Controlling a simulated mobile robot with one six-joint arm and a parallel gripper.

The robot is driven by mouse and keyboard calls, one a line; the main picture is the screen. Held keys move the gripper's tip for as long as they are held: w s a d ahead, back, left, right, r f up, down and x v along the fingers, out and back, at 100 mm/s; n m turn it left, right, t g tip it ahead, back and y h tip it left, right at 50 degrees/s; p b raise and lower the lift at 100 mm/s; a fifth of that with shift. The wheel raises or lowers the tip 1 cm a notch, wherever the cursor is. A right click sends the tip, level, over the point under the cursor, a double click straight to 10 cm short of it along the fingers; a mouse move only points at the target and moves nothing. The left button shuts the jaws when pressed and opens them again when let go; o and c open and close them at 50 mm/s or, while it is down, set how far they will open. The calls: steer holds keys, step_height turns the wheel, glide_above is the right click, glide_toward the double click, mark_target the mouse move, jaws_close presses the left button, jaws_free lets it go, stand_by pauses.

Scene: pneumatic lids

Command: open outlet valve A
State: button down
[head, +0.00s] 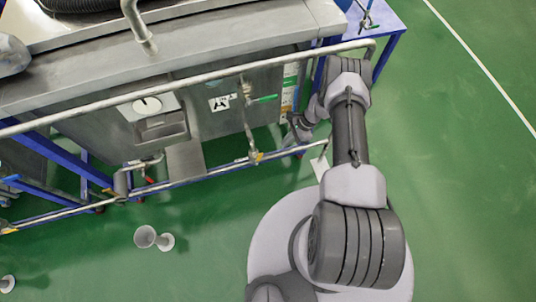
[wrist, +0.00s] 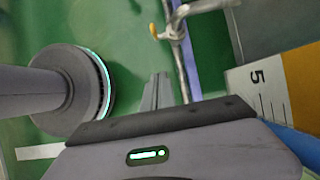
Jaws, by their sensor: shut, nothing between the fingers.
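A valve with a green lever (head: 263,98) sits on a vertical pipe at the front of the steel tank, right of a white sign (head: 222,102) whose black mark looks like an A. Lower on this pipe is a small yellow part (head: 257,157); a yellow-tipped part (wrist: 155,31) also shows beside a pipe in the wrist view. My gripper (head: 292,131) is right of the pipe, below and right of the green lever and apart from it. Its narrow fingers show in the wrist view (wrist: 157,91), together and empty, with green floor behind them.
A long steel rail (head: 180,80) runs across the tank front, above and in front of the valve. A lower blue-and-steel rail (head: 200,178) crosses below. A red-handled valve (head: 149,180) is at lower left. A grey funnel-like stand (head: 146,237) stands on open green floor.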

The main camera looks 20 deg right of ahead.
mark_target(260, 157)
steer(key=a+f+b, duration=0.2)
steer(key=a+f, duration=0.4)
steer(key=a, duration=0.1)
steer(key=shift+a+b, duration=0.3)
steer(key=shift+a, duration=0.1)
